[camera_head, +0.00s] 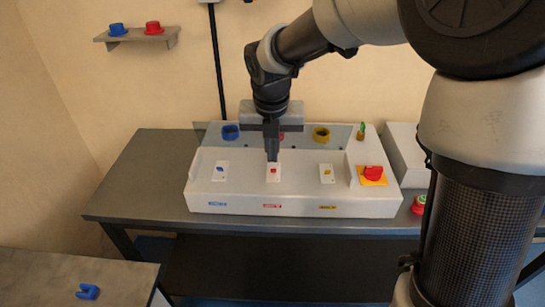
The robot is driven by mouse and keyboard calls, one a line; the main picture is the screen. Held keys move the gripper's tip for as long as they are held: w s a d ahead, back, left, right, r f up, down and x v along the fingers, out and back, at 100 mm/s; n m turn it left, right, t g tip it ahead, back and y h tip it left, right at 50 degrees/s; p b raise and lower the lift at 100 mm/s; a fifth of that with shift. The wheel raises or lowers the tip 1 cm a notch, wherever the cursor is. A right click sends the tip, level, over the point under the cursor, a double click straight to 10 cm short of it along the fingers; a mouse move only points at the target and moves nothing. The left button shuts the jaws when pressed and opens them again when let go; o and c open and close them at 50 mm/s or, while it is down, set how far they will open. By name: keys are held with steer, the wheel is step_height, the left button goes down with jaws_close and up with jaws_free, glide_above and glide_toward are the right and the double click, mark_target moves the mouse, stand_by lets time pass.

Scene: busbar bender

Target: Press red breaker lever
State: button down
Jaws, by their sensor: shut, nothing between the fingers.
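The red breaker lever (273,171) is a small red piece on a white plate in the middle of the light grey machine panel (240,192). A red label sits below it on the front face. My gripper (272,157) points straight down just above the red lever, its fingers shut and empty. The fingertips overlap the top of the white plate in this view; I cannot tell whether they touch the lever. A blue lever (220,169) is to the left and a yellow lever (326,171) to the right, each on a white plate.
A red rotary knob on a yellow plate (373,175) is at the panel's right. Blue and yellow rings (321,134) stand behind the levers. A red button (419,204) is right of the machine. A blue part (88,292) lies on the front left table. The grey table's left end is clear.

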mark_target(273, 169)
steer(key=b+x, duration=0.1)
steer(key=x, duration=0.7)
steer(key=shift+f, duration=0.2)
steer(key=shift+w+r+p, duration=0.3)
steer(key=shift+r+p, duration=0.05)
steer(key=shift+p, duration=0.4)
steer(key=shift+w+r+p, duration=0.35)
steer(key=shift+p, duration=0.75)
steer(key=shift+w+a+r+p, duration=0.15)
steer(key=shift+w+p, duration=0.2)
steer(key=shift+p, duration=0.5)
steer(key=shift+w+d+f, duration=0.1)
steer(key=shift+d+f, duration=0.15)
steer(key=shift+d, duration=0.05)
steer(key=shift+a+r, duration=0.1)
steer(key=shift+a, duration=0.05)
steer(key=shift+r+p, duration=0.7)
steer(key=shift+r, duration=0.05)
